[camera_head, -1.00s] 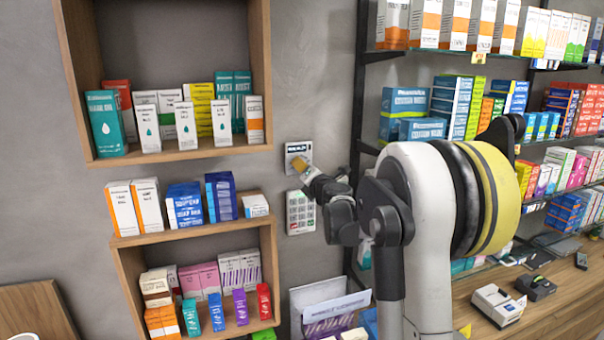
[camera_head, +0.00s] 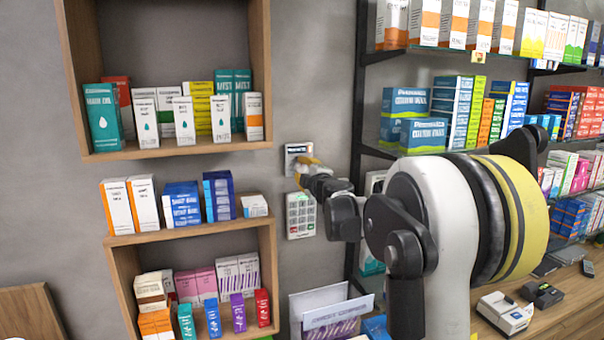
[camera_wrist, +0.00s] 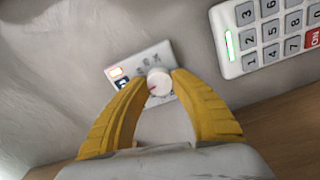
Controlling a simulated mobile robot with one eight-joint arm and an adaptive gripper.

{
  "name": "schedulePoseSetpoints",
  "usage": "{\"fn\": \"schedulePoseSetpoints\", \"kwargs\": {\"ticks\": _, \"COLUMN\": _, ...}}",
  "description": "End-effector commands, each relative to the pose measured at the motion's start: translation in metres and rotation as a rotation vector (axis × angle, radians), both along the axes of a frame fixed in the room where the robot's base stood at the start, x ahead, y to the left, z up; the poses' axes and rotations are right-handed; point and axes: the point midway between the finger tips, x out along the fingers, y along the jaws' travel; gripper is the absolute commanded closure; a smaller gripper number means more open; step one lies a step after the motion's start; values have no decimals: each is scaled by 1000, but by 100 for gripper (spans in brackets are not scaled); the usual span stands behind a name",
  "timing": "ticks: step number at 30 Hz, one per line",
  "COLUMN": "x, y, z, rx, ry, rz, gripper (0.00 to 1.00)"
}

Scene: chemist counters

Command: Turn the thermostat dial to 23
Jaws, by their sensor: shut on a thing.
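The thermostat is a small pale wall plate (camera_head: 298,150) on the grey wall between the wooden shelves and the dark metal rack. In the wrist view its plate (camera_wrist: 127,68) carries a small screen and a round white dial (camera_wrist: 159,82) with a red mark. My gripper (camera_wrist: 160,80) has its two yellow fingers closed around the dial, one on each side. The numbers at the dial are too small to read.
A white keypad (camera_head: 301,214) is on the wall just below the thermostat, close to my gripper; it also shows in the wrist view (camera_wrist: 268,36). Wooden shelves (camera_head: 193,236) with medicine boxes stand left. A dark rack post (camera_head: 357,130) stands right.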

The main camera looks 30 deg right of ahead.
Motion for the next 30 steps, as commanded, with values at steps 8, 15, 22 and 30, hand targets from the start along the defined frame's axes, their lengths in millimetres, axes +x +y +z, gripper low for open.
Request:
{"fn": "schedulePoseSetpoints", "kwargs": {"ticks": 8, "x": 0, "y": 0, "z": 1, "rx": 182, "ry": -44, "rz": 1, "gripper": 100}}
{"fn": "schedulePoseSetpoints", "kwargs": {"ticks": 15, "x": 0, "y": 0, "z": 1, "rx": 271, "ry": -65, "rz": 1, "gripper": 100}}
{"fn": "schedulePoseSetpoints", "kwargs": {"ticks": 22, "x": 0, "y": 0, "z": 2, "rx": 301, "ry": -73, "rz": 1, "gripper": 100}}
{"fn": "schedulePoseSetpoints", "kwargs": {"ticks": 30, "x": 1, "y": 0, "z": 2, "rx": 303, "ry": -73, "rz": 1, "gripper": 100}}
